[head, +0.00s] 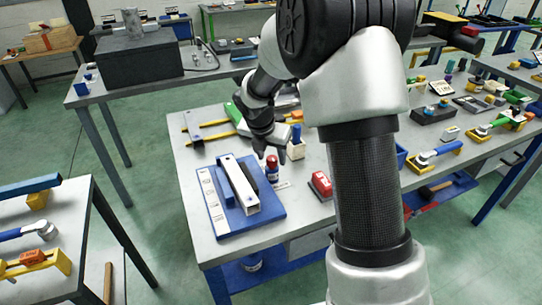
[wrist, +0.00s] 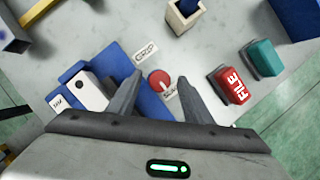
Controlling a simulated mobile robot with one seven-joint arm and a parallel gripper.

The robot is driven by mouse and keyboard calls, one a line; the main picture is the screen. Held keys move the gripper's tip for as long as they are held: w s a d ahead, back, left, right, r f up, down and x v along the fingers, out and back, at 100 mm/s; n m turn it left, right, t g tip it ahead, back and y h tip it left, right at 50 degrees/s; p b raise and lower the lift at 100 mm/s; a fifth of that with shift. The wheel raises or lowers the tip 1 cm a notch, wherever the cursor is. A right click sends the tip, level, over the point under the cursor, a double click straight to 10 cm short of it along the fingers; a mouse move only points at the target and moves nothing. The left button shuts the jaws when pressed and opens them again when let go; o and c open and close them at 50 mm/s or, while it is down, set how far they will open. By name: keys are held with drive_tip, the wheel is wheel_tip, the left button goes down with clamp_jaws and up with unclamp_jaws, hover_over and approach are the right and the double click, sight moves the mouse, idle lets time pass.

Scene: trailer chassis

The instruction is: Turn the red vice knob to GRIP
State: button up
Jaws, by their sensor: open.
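The red vice knob (head: 272,161) stands at the right edge of the vice's blue base (head: 262,217), beside the white block (head: 240,184). In the wrist view the round red knob (wrist: 158,80) lies between the fingertips of my gripper (wrist: 160,79), which is open. My gripper (head: 270,153) is just above the knob in the head view; I cannot tell whether it touches. The GRIP label (wrist: 146,50) lies on the bench above the knob in the wrist view. A second label (wrist: 171,94) is partly hidden by the right finger. The knob's pointing direction is unclear.
A red FILE block (wrist: 234,86) and a teal block (wrist: 264,58) stand right of the knob in the wrist view. A wooden holder (wrist: 185,16) stands beyond. Yellow-handled tools (head: 207,137) lie behind the vice. Bare bench (head: 300,207) shows in front of the red block.

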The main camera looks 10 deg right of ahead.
drive_tip(key=c, duration=1.1)
drive_tip(key=shift+o, duration=0.2)
